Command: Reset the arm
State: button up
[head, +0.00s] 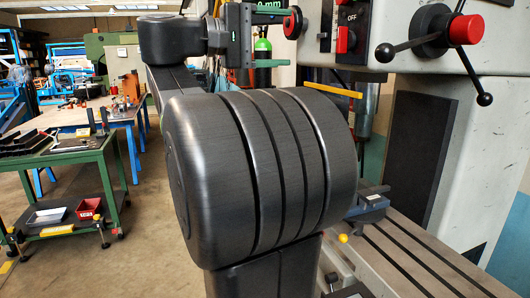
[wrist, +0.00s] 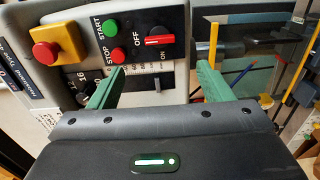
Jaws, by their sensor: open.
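My arm fills the middle of the head view and folds back at the top. My gripper (wrist: 163,80) shows two green fingers spread well apart in the wrist view, with no object between them. Beyond the fingers is the machine's control panel. I cannot tell from these views whether the fingers touch the machine.
A milling machine (head: 410,75) with a black-knobbed lever stands at the right. Its slotted table (head: 425,262) lies below. The panel has a red stop knob (wrist: 45,53) and a red switch (wrist: 160,41). A green cart (head: 70,158) stands left, with open floor between.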

aim_at(338, 38)
jog(key=x, duration=1.3)
jog(key=shift+d+p, duration=0.3)
jog(key=shift+w+d+r+n+p, duration=0.1)
jog(key=shift+r+n+p, duration=0.15)
jog(key=shift+n+p, duration=0.35)
jog(key=shift+r+n+p, duration=0.1)
jog(key=shift+n+p, duration=0.75)
jog(key=shift+n, duration=0.05)
jog(key=n+p, duration=0.5)
jog(key=n, duration=0.1)
jog(key=shift+r, duration=0.1)
jog(key=n+p, duration=0.3)
jog(key=n, duration=0.1)
jog(key=shift+w, duration=0.1)
jog(key=n+p, duration=0.2)
jog(key=n, duration=0.1)
jog(key=shift+a, duration=0.2)
jog(key=shift+f+n, duration=0.2)
jog(key=shift+n, duration=0.3)
